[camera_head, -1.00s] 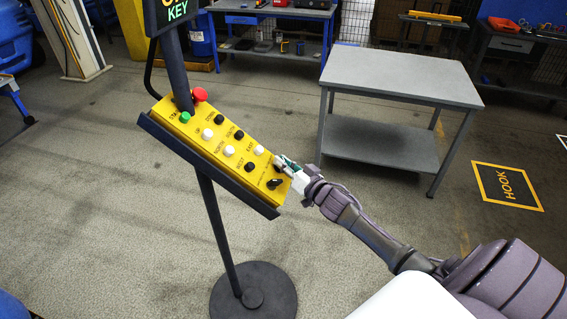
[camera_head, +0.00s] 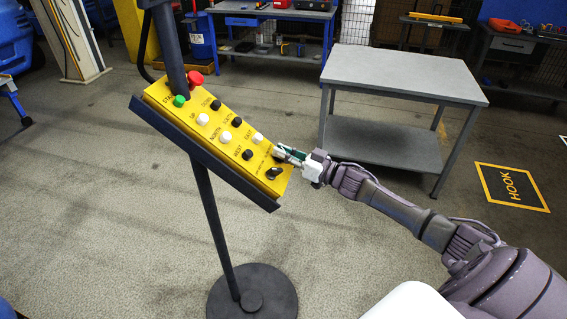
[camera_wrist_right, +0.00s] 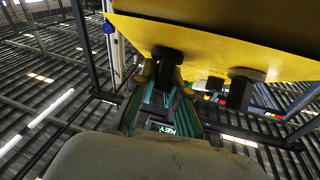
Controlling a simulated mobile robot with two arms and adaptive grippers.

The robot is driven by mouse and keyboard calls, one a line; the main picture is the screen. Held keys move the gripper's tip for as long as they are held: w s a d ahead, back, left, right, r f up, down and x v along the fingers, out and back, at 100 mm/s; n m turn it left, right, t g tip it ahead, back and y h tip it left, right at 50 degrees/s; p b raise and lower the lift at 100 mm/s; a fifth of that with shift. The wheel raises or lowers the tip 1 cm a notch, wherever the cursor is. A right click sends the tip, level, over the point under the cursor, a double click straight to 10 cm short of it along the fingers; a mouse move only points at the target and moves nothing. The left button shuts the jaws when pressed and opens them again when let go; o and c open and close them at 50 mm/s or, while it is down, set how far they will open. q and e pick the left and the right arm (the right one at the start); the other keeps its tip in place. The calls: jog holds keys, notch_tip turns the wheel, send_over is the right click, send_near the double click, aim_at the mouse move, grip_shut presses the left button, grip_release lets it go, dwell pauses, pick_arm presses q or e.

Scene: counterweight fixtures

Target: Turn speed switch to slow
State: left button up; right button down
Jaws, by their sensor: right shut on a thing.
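The yellow control panel (camera_head: 208,140) is tilted on a black stand, with black and white buttons, a green button and a red mushroom button. At its lower right end, my right gripper (camera_head: 281,153) is shut on a small black knob, seen between the fingertips in the right wrist view (camera_wrist_right: 166,54). This knob appears to be the speed switch, but its label is too small to read and its setting cannot be told. Another black rotary knob (camera_head: 274,172) sits just below the gripper, clear of the fingers. My left gripper is not in view.
The stand's round black base (camera_head: 252,292) is on the floor. A grey table (camera_head: 405,75) stands to the right, and a blue workbench (camera_head: 270,14) is behind. A yellow floor marking reading HOOK (camera_head: 512,187) is at far right. Open floor surrounds the stand.

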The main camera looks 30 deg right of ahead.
jog(key=n+g+y+b, duration=0.2)
jog(key=n+g+b, duration=0.1)
jog(key=n+b, duration=0.1)
jog(key=n+g+y+b, duration=0.3)
jog(key=n+b, duration=0.1)
jog(key=b, duration=0.1)
jog(key=n+g+y+b, duration=0.2)
jog(key=n+g+b, duration=0.1)
jog(key=n+b, duration=0.1)
jog(key=shift+f+n+y+b, duration=0.2)
jog(key=shift+n+y+b, duration=0.15)
jog(key=shift+n+y, duration=0.05)
jog(key=shift+s+r+n+g+y+b, duration=0.15)
jog(key=shift+n+g+y+b, duration=0.15)
jog(key=shift+n+g+b, duration=1.15)
jog(key=shift+g, duration=0.25)
jog(key=c, duration=1.2)
grip_release()
jog(key=v, duration=0.7)
jog(key=shift+d, duration=0.15)
